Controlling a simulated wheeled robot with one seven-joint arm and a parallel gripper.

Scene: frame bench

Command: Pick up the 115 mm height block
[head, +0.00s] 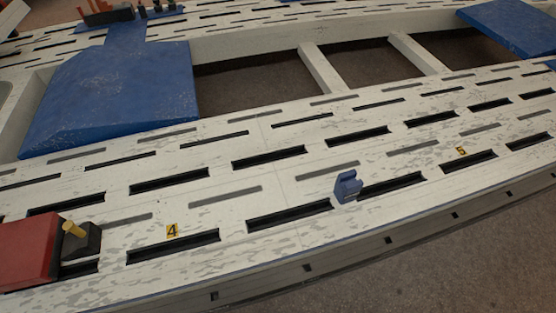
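A small blue-grey block (347,187) with a notched top stands on the white slotted bench rail, right of centre in the head view, between two dark slots. No height marking is legible on it, so I cannot tell whether it is the 115 mm height block. Nothing holds it. My gripper is not in view.
A red block (28,252) and a dark piece with a yellow knob (75,232) sit at the left. Blue ramps (115,100) and open gaps lie behind. Small parts (108,15) stand at the far left.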

